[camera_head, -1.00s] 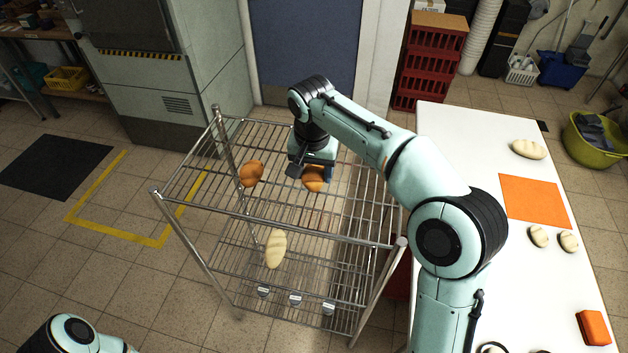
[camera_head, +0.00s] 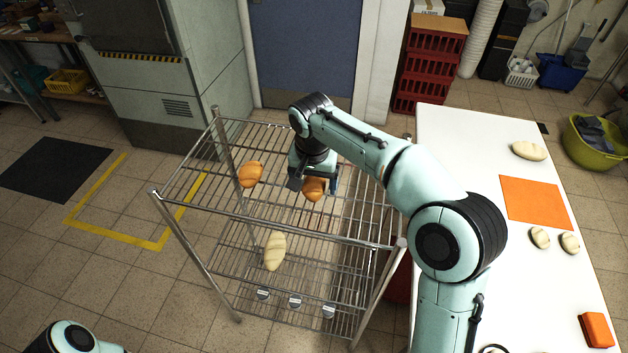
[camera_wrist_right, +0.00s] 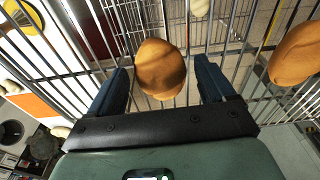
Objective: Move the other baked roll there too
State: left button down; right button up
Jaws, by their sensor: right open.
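One baked roll (camera_head: 313,190), orange-brown, appears to rest on the top wire shelf of the rack (camera_head: 283,213). My right gripper (camera_head: 316,183) is open just over it. In the right wrist view the roll (camera_wrist_right: 160,68) lies between the two spread fingers (camera_wrist_right: 163,85), with a gap on each side; its upper part is hidden by the gripper in the head view. The other baked roll (camera_head: 251,174) lies on the same shelf to the left, and also shows at the right of the wrist view (camera_wrist_right: 296,53). My left gripper is out of view.
A pale roll (camera_head: 275,251) lies on a lower rack shelf. The white table (camera_head: 463,150) at right holds an orange mat (camera_head: 535,200), several pale rolls and an orange block (camera_head: 595,330). Rack posts (camera_head: 228,160) rise at the corners. The shelf front is clear.

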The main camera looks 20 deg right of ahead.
aim_at(313, 187)
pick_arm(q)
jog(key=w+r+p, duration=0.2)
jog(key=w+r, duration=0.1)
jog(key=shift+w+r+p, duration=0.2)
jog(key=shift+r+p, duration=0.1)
pick_arm(e)
notch_tip(313, 187, up, 12)
jog(key=s, duration=0.1)
jog(key=shift+a+r, duration=0.15)
jog(key=shift+a, duration=0.25)
jog(key=shift+s, duration=0.1)
